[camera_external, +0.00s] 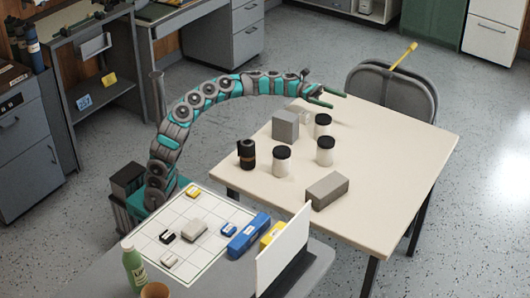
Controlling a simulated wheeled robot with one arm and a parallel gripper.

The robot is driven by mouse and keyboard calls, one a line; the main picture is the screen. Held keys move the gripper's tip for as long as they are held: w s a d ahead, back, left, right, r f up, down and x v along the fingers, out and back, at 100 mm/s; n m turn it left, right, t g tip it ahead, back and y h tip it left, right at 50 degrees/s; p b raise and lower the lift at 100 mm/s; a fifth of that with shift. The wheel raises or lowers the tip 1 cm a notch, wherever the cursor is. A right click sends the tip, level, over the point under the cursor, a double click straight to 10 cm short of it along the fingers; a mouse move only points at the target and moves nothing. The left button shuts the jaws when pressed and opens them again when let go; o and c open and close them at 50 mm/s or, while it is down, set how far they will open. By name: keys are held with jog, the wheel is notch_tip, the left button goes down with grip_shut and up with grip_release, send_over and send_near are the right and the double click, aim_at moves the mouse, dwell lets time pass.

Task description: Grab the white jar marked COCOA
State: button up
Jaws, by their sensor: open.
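Several containers stand on the cream table (400,190). Three are white jars with black lids: a front left jar (281,162), a front right jar (325,152) and a back jar (322,128). No lettering can be read on them from here, so I cannot tell which is marked COCOA. My gripper (328,97) is at the end of the outstretched arm, over the far part of the table, beyond the back jar. Its green fingers are apart with nothing between them.
A grey upright block (285,126) stands left of the back jar, with a small clear object (304,117) behind. A black and brown cylinder (247,154) and a grey lying block (327,190) flank the jars. A chair (400,90) stands behind. The table's right side is clear.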

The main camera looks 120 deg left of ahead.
aim_at(329, 122)
jog(key=s+d+f+h, duration=0.1)
jog(key=s+f, duration=0.1)
jog(key=s+d+f+g+h, duration=0.1)
jog(key=s+f, duration=0.1)
jog(key=s, duration=0.1)
jog(key=s+d+f+m, duration=0.1)
jog(key=s+f, duration=0.1)
jog(key=s, duration=0.1)
jog(key=shift+s+f+g+h, duration=0.15)
jog(key=shift+f+g+h, duration=0.15)
jog(key=shift+g+h, duration=0.1)
jog(key=shift+x, duration=0.95)
jog(key=shift+a+x, duration=0.15)
jog(key=shift+x, duration=1.2)
jog(key=shift+a+x, duration=0.15)
jog(key=shift+x, duration=1.15)
jog(key=shift+c, duration=0.2)
grip_shut()
